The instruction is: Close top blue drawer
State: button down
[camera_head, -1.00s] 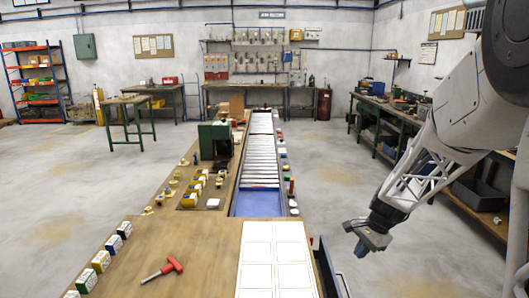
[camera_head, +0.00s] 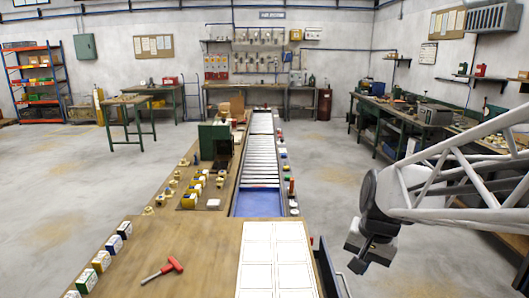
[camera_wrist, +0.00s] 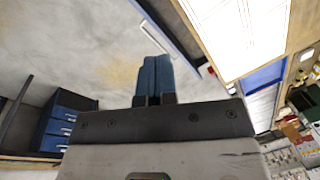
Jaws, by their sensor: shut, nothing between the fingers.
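A blue drawer (camera_head: 325,268) juts out from the right side of the near workbench, at least partly open. Its front with a handle (camera_head: 343,287) faces right, and its lower part is cut off by the picture's bottom edge. My gripper (camera_head: 358,266) is to the right of the drawer front, apart from it, pointing down. In the wrist view the two blue fingers (camera_wrist: 155,78) are together with nothing between them. A blue edge of the drawer (camera_wrist: 170,30) shows beyond the fingertips, beside the bench top.
The workbench (camera_head: 205,250) carries a red-handled tool (camera_head: 163,270), small boxes and white sheets (camera_head: 275,260). A roller conveyor (camera_head: 262,160) runs behind. In the wrist view, a blue drawer cabinet (camera_wrist: 62,122) stands at left.

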jog(key=s+a+r+n, duration=0.1)
jog(key=s+n, duration=0.1)
jog(key=s, duration=0.5)
jog(key=s+a+r+n+t+h, duration=0.1)
jog(key=s+n, duration=0.2)
jog(key=s, duration=0.4)
jog(key=shift+a+r+h, duration=0.15)
jog(key=shift+r+h, duration=0.1)
jog(key=shift+h, duration=0.05)
